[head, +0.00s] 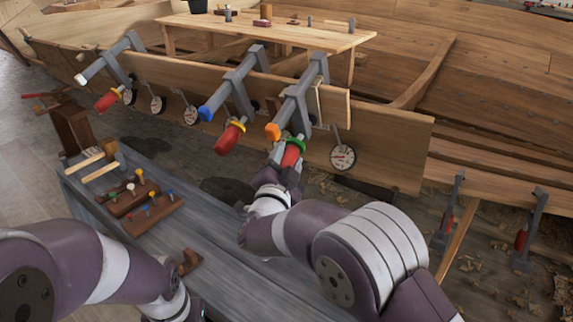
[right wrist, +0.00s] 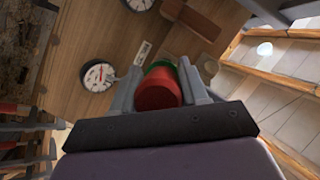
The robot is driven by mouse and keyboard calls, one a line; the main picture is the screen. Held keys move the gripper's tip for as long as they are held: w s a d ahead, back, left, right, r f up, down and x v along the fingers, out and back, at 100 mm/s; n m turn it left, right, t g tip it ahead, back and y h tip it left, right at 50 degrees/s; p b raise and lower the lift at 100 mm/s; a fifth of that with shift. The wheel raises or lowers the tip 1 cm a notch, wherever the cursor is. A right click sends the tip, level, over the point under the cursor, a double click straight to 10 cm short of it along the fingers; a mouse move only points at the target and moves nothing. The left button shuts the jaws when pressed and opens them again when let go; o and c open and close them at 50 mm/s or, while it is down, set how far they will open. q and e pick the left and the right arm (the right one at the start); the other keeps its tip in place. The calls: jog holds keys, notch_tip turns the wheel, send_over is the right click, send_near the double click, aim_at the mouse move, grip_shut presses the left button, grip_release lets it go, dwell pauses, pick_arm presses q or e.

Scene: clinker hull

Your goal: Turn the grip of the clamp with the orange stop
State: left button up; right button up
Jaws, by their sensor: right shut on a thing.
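The clamp with the orange stop (head: 272,132) is the rightmost of three grey clamps on the plank's upper edge. Its red grip (head: 291,155) hangs below, with a green ring (head: 296,144) above it. My right gripper (head: 284,169) is shut on this red grip from below. In the right wrist view, the red grip (right wrist: 156,92) sits between the two fingers of my right gripper (right wrist: 160,82), with the green ring (right wrist: 164,64) behind it. My left arm shows at the lower left, but its gripper is out of view.
The blue-stop clamp (head: 206,113) and white-stop clamp (head: 81,79) stand to the left, each with a red grip. A dial gauge (head: 343,157) hangs right of the held grip. A grey bench (head: 225,250) below carries peg blocks (head: 150,209). Two more clamps are at right.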

dwell(0.3)
jog(key=o, duration=1)
jog(key=p+v, duration=0.1)
jog(key=v, duration=1.1)
jog(key=shift+s+p, duration=0.3)
jog(key=shift+s, duration=0.1)
